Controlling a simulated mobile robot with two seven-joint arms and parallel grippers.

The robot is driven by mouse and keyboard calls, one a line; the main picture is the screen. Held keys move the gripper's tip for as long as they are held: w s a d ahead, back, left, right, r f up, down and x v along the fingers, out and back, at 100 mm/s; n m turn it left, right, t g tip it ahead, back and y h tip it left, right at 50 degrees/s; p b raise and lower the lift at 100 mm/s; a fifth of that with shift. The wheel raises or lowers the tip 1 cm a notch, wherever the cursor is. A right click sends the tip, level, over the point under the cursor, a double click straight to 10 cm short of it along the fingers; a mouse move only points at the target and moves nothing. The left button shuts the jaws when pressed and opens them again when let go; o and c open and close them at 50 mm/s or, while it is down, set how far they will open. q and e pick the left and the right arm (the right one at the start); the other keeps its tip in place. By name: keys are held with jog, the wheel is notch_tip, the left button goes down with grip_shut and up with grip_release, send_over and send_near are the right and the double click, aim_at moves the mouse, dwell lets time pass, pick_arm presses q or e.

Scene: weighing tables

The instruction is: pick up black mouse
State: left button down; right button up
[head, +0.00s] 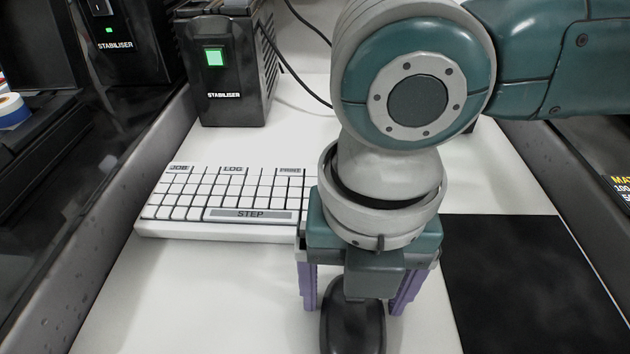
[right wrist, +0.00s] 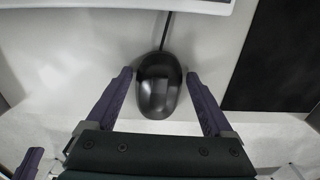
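The black mouse (head: 352,330) lies on the white table at the bottom of the head view, partly hidden by my right gripper. In the right wrist view the mouse (right wrist: 158,88) shows whole, with its cable running up. My right gripper (head: 352,308) points down over it. Its purple fingers stand open on either side of the mouse, with a visible gap on each side in the right wrist view (right wrist: 159,75). A purple finger-like piece shows at the lower left of that view, probably my left gripper (right wrist: 28,165); its opening cannot be seen.
A white keyboard (head: 225,195) lies behind and left of the mouse. A black mat (head: 530,285) lies to the right. A black stabiliser box (head: 228,80) stands at the back left, with cables behind. Raised grey edges (head: 90,235) border the table.

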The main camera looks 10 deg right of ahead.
jog(key=c, duration=1.1)
jog(key=shift+r, duration=0.15)
